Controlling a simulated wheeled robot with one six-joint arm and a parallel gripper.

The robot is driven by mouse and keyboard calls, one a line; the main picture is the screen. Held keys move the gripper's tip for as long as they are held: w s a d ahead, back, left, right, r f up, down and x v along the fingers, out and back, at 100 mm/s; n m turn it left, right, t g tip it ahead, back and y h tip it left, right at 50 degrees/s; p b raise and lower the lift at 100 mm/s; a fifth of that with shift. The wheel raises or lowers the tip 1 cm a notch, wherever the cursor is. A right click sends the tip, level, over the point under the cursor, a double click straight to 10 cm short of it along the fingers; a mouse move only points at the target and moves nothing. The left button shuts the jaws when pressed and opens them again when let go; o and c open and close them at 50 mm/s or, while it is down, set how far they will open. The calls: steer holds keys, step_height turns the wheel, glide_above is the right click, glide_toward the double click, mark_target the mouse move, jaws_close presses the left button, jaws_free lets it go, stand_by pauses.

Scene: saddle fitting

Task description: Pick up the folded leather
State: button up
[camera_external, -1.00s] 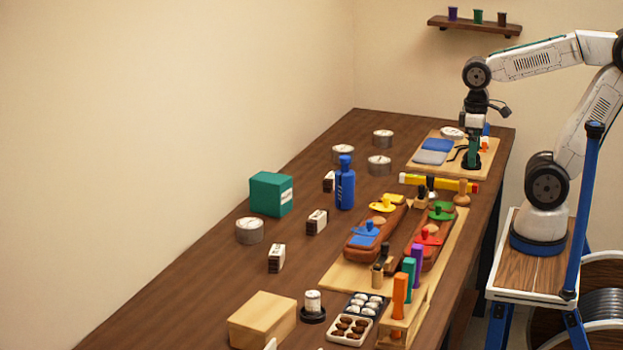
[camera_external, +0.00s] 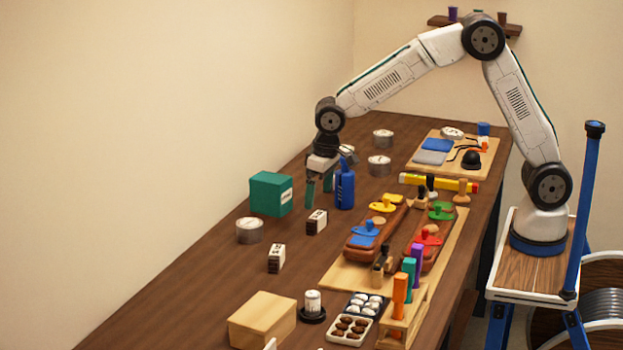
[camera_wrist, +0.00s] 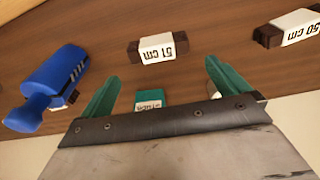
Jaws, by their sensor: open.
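Several folded leather pieces look like dark brown blocks with white paper bands. One marked 51 cm (camera_wrist: 156,48) lies ahead of my gripper (camera_wrist: 161,76) in the wrist view; outside, it is the middle block (camera_external: 317,222). One marked 50 cm (camera_wrist: 288,29) lies at the upper right, and it is the nearer block (camera_external: 277,258) outside. My gripper (camera_external: 319,188) is open and empty, pointing down above the table beside the bottle. It touches none of the leather visibly.
The blue bottle (camera_external: 345,187) stands close to my gripper's right, and a teal box (camera_external: 271,194) to its left. Several round tins (camera_external: 249,231) stand around. Two brown saddle forms (camera_external: 364,240) with coloured pieces are toward the right.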

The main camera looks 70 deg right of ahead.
mark_target(318, 215)
steer(key=f, duration=0.7)
steer(key=shift+w+d+f, duration=0.15)
steer(key=shift+w+f, duration=0.15)
steer(key=shift+f, duration=0.1)
steer(key=c, duration=0.8)
